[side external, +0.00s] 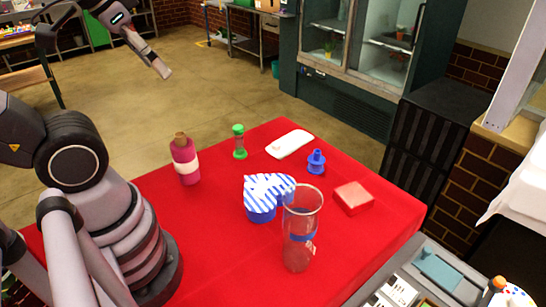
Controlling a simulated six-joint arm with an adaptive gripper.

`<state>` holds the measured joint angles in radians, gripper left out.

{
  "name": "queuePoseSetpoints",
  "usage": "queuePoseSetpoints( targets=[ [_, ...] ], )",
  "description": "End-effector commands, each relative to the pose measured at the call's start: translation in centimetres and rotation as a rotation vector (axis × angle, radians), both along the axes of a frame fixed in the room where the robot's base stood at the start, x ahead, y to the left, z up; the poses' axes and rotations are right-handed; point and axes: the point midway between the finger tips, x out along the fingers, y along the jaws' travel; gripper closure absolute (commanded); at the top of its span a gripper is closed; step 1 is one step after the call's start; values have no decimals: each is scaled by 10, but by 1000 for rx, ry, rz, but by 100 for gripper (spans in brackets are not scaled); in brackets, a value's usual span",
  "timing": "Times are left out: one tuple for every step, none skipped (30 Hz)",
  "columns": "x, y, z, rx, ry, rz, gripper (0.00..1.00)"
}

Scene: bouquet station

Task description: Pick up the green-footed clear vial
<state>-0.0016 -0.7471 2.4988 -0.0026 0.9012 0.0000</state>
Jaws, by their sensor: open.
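The green-footed clear vial (239,142) stands upright near the back edge of the red-covered table. It is small, with a green top, a green foot and a see-through middle. My gripper (105,58) is at the upper left of the side view, raised well above the table and apart from the vial. Its fingers are spread wide and nothing shows between them. Part of the gripper is cut off by the top edge of the picture.
A pink bottle (185,163) stands left of the vial and a white flat object (290,144) lies right of it. A blue spool-like item (316,162), striped heart-shaped box (262,209), red box (353,198) and tall clear vase (299,252) share the red table (215,250).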

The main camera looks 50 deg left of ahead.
Motion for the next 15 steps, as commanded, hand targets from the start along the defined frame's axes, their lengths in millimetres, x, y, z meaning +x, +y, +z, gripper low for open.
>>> queuePoseSetpoints(
  targets=[
    [2,0,0,-9,14,11,37],
    [4,0,-1,-19,29,22,37],
    [8,-1,-3,-40,58,41,37],
    [12,-1,-4,-60,87,62,37],
    [16,-2,-6,-86,118,87,37],
    [24,-2,-9,-128,171,127,37],
    [31,-2,-11,-165,211,160,37],
    [38,-2,-15,-206,256,196,37],
    [49,-2,-19,-266,314,248,37],
    [57,-1,-23,-313,358,287,37],
    [66,0,-26,-360,398,325,37],
    [77,2,-32,-426,451,379,37],
    [86,4,-37,-476,489,418,37],
    [95,7,-41,-527,524,457,37],
    [107,12,-48,-597,571,508,37]
  ],
)
